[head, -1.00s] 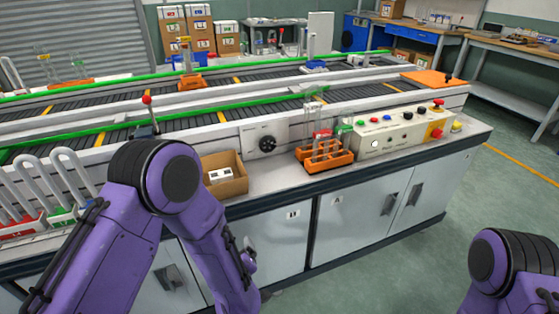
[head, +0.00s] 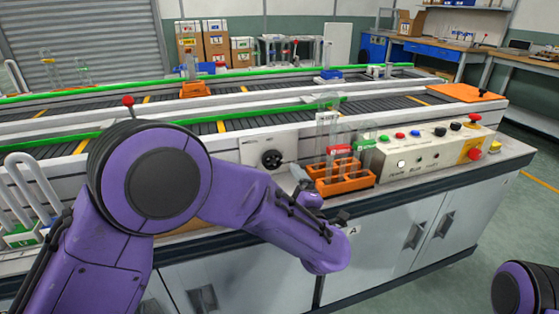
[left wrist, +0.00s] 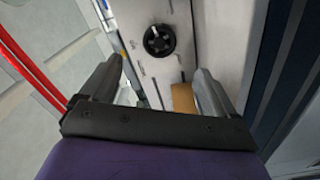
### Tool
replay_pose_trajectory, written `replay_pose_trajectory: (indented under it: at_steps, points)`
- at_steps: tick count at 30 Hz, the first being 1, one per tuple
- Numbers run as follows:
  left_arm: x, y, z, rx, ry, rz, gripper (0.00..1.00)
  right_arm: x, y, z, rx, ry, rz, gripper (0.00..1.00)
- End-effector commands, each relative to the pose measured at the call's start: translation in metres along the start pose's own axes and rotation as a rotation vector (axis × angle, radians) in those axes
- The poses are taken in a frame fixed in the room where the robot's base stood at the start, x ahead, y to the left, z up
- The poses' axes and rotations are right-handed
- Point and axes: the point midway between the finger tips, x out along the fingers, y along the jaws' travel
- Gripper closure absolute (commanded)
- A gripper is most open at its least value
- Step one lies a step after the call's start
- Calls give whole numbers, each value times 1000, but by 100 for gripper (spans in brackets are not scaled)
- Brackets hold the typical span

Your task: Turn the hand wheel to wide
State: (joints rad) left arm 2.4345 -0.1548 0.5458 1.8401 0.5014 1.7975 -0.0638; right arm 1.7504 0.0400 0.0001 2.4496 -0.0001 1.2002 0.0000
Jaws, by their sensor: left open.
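The hand wheel (head: 271,159) is a small black round wheel on the white front panel (head: 252,150) of the conveyor. It also shows in the left wrist view (left wrist: 159,40), ahead of the fingers, with its dark spokes and hub visible. The panel's markings are too small to read, so I cannot tell the wheel's setting. My left gripper (left wrist: 160,80) is open and empty, its two grey fingers spread apart and short of the wheel. In the head view its grey end shows just right of and below the wheel, partly hidden by my forearm. My right gripper is out of view.
An orange rack (head: 342,180) with glass tubes stands close right of my left gripper. The control box (head: 435,148) with coloured buttons is further right. A red-knobbed lever (head: 128,102) rises behind my left arm. My arm covers most of the cardboard box.

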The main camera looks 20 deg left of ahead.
Motion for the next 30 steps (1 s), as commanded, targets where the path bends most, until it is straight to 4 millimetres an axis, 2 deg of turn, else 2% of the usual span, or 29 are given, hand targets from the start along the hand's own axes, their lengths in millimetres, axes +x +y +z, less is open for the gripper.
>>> replay_pose_trajectory:
  at_steps: [4, 12, 15, 19, 26, 27, 29, 30]
  points:
    - [18, -2, -1, -1, 3, -3, 10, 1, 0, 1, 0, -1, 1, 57]
    - [79, -2, -2, -1, 4, -3, 10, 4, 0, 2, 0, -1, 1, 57]
    - [94, -2, 0, -1, 2, -3, 10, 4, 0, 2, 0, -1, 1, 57]
    - [104, -1, 0, 0, 0, 0, 10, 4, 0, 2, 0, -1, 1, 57]
    - [105, -1, 0, 1, 0, 0, 10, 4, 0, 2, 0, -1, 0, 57]
    - [105, -1, 0, 1, 0, 0, 17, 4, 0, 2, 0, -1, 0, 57]
    - [105, -1, 0, 1, 0, 0, 36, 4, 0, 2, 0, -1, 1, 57]
    - [105, 0, 0, 1, 0, 0, 50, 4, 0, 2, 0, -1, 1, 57]
